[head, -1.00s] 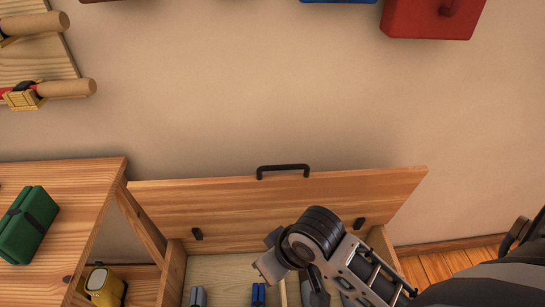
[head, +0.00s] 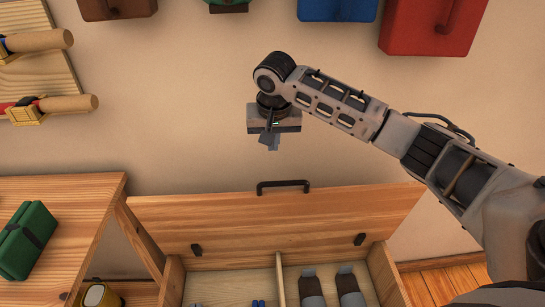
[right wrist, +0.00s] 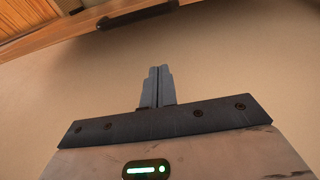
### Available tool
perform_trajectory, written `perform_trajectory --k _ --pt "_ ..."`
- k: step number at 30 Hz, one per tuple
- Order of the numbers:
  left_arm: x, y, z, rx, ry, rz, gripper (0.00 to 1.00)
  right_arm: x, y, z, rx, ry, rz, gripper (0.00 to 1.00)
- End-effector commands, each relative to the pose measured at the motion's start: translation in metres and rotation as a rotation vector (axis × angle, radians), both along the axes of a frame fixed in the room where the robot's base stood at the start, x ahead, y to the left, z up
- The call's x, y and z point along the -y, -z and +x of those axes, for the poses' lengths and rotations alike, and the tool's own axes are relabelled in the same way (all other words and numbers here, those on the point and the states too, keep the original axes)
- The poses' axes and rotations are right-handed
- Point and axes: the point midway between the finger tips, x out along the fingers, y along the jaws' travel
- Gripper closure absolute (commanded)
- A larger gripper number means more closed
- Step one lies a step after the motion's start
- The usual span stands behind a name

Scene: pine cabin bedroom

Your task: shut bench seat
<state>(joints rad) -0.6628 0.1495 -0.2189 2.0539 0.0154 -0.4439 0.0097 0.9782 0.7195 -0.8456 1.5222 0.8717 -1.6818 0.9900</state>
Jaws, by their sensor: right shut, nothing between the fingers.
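The wooden bench seat lid (head: 280,226) stands raised, leaning back toward the wall, with a black handle (head: 284,186) at its top edge. Two dark brackets show on its inner face. The open bench box (head: 172,283) below has a divider, with grey and dark items on the right side and small blue items on the left. My right gripper (head: 270,143) is shut and empty, above the handle and apart from it, in front of the wall. In the right wrist view its closed fingers (right wrist: 158,88) show, with the lid edge and handle (right wrist: 137,14) at the top. My left gripper is out of view.
A wooden table (head: 70,190) with a green case (head: 27,240) stands at the left. A yellow item (head: 98,294) sits below it. Red (head: 430,25) and blue (head: 337,9) boxes are on the wall above. The wall around my gripper is clear.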

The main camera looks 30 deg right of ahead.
Motion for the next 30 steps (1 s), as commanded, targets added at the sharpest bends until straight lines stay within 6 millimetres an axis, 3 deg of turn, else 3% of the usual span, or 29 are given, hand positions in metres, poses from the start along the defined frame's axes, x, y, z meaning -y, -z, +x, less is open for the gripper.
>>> perform_trajectory --k 9,15,22,30 --pt "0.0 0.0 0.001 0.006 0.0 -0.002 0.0 0.006 0.06 0.014 -0.003 -0.002 -0.002 1.0" --pt "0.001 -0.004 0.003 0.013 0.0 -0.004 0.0 0.009 0.089 0.02 -0.002 -0.005 -0.002 1.0" --pt "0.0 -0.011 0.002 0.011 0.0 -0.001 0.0 -0.003 0.083 -0.006 0.001 -0.008 -0.003 1.0" --pt "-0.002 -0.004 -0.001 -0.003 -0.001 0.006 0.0 -0.008 0.084 -0.015 0.0 -0.005 -0.002 1.0"
